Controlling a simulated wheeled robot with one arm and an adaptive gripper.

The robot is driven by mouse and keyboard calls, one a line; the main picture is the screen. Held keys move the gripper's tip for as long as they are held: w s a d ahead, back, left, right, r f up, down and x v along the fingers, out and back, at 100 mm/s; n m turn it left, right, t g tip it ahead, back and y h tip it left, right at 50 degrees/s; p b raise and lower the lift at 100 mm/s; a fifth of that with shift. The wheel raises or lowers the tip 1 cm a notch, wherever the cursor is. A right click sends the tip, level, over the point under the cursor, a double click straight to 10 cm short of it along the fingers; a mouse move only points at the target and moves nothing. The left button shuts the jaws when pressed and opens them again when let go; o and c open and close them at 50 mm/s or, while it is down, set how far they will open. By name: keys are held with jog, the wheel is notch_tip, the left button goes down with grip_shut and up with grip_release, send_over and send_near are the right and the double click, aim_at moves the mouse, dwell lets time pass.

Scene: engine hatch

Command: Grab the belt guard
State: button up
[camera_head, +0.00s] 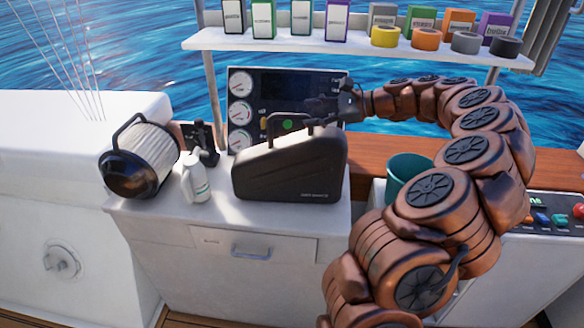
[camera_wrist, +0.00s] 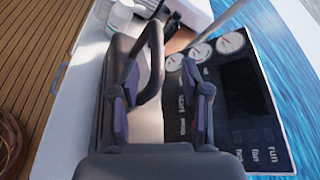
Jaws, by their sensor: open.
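Bare counter shows between the fingers.
A gauge panel (camera_head: 240,115) stands behind the case. A white bottle (camera_head: 194,178), a small black device (camera_head: 202,146) and a pleated cylinder (camera_head: 146,153) stand left. A teal cup (camera_head: 405,172) is right, by my arm. A shelf (camera_head: 350,46) with boxes and tape rolls spans above.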

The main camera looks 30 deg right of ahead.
aim_at(298, 115)
jog(key=p+x, duration=0.2)
jog(key=x, duration=0.3)
jog(key=shift+a, duration=0.3)
jog(key=shift+w+a+f, duration=0.15)
jog(key=shift+w+a, duration=0.05)
jog(key=shift+w, duration=0.05)
jog(key=shift+c, duration=0.4)
grip_shut()
